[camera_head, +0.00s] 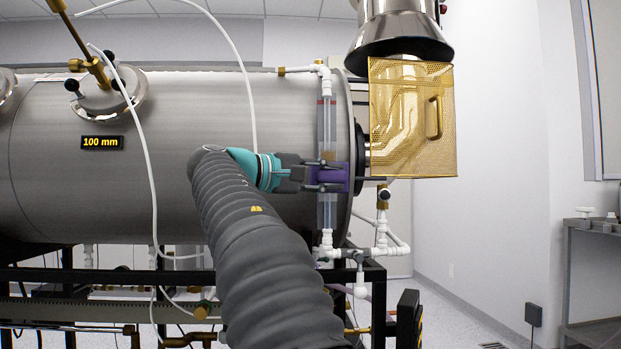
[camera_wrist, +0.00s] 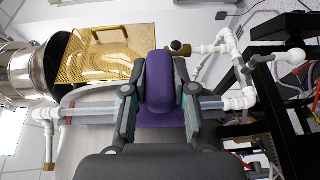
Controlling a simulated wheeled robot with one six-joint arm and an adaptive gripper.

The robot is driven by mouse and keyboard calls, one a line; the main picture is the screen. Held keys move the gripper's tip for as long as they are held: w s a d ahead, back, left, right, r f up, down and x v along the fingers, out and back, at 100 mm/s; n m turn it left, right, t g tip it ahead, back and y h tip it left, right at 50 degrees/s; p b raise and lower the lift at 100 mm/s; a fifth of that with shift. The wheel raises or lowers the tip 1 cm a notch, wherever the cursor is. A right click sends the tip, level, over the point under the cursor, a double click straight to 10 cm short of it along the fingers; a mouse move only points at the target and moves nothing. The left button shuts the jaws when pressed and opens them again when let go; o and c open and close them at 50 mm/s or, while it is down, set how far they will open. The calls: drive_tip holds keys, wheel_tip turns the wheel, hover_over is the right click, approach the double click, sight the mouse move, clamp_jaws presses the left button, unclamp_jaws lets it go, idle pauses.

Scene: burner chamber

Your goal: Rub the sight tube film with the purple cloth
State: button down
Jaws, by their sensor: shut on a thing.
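The sight tube (camera_head: 326,120) is a clear upright tube between white fittings at the right end of the steel tank. It lies across the wrist view (camera_wrist: 88,110). My gripper (camera_head: 335,177) is shut on the purple cloth (camera_head: 330,178), at about the tube's middle height. The cloth also shows between the fingers in the wrist view (camera_wrist: 159,85), with a purple part lying over the tube. It covers that stretch of tube, and I cannot tell how firmly it touches. A brownish film patch (camera_head: 327,155) shows on the tube just above the cloth.
The large steel tank (camera_head: 180,180) stands behind my arm with a "100 mm" display (camera_head: 102,142). A gold perforated guard (camera_head: 412,118) is right of the tube. White pipes (camera_head: 385,235) and a black frame (camera_head: 375,275) are below. Thin white hoses hang in front of the tank.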

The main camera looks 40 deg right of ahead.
drive_tip(key=shift+w+d+r, duration=0.1)
drive_tip(key=shift+w+d, duration=0.05)
drive_tip(key=shift+w, duration=0.4)
drive_tip(key=shift+w+d+p, duration=0.5)
drive_tip(key=shift+w, duration=0.25)
drive_tip(key=shift+w+d+p, duration=0.45)
drive_tip(key=shift+w+p, duration=0.05)
drive_tip(key=shift+w, duration=0.3)
drive_tip(key=shift+w+d+p, duration=0.5)
drive_tip(key=shift+w, duration=0.25)
drive_tip(key=shift+w+d+p, duration=0.5)
drive_tip(key=shift+w+p, duration=0.4)
drive_tip(key=s+d, duration=0.2)
drive_tip(key=d, duration=0.1)
drive_tip(key=shift+s+d, duration=0.1)
drive_tip(key=shift+d, duration=0.15)
drive_tip(key=shift+a, duration=0.1)
